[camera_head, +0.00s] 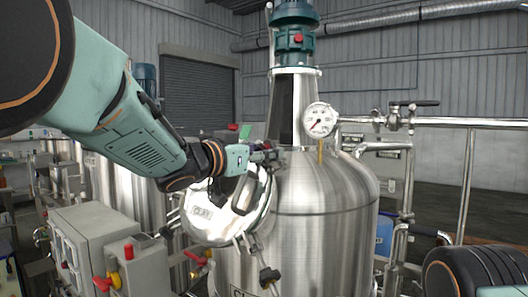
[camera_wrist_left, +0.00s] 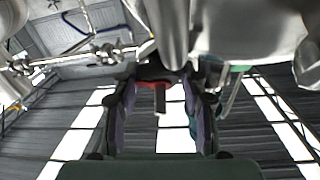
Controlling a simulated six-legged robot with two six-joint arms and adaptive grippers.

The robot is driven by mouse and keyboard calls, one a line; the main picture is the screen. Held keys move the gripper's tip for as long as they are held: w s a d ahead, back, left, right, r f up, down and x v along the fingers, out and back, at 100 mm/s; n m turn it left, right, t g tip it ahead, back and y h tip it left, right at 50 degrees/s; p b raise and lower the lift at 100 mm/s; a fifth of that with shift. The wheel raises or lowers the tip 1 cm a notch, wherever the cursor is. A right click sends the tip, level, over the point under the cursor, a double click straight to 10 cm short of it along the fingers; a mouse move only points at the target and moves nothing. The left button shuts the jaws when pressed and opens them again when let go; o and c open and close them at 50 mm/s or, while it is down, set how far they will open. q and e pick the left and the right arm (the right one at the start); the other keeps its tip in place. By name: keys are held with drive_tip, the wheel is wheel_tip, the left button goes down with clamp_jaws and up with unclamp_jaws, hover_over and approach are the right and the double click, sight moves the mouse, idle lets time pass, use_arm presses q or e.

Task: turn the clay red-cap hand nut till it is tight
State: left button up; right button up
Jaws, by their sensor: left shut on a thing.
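My left gripper (camera_head: 262,155) reaches in from the left, at the top of the round polished hatch lid (camera_head: 215,222) on the front of the steel tank (camera_head: 325,225). In the left wrist view its two fingers (camera_wrist_left: 162,112) stand either side of the hand nut, whose clay red cap (camera_wrist_left: 150,86) shows between them. The gripper is shut on this nut. In the head view the fingers mostly hide the nut. How tight it sits cannot be told. My right gripper is out of view.
Other dark hand knobs (camera_head: 269,276) sit around the lid's lower edge. A pressure gauge (camera_head: 319,119) and a pipe with a valve (camera_head: 395,117) stand right of the gripper. A grey control box (camera_head: 95,240) is at lower left.

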use_arm(q)
drive_tip(key=shift+c, duration=0.7)
drive_tip(key=shift+r+m, duration=0.1)
drive_tip(key=shift+m, duration=0.4)
drive_tip(key=m+g+h, duration=0.1)
drive_tip(key=m+g, duration=0.1)
drive_tip(key=m, duration=0.1)
drive_tip(key=m+g+h, duration=0.1)
drive_tip(key=m+g, duration=0.1)
drive_tip(key=m, duration=0.2)
drive_tip(key=shift+w+a+r, duration=0.1)
drive_tip(key=shift+w+a, duration=0.05)
drive_tip(key=shift+w, duration=0.05)
drive_tip(key=m+g, duration=0.2)
drive_tip(key=m, duration=0.2)
drive_tip(key=shift+m+g, duration=0.3)
drive_tip(key=shift+g, duration=0.1)
drive_tip(key=shift+w+r+m+g, duration=0.1)
drive_tip(key=shift+m+g, duration=0.9)
drive_tip(key=shift+m, duration=0.9)
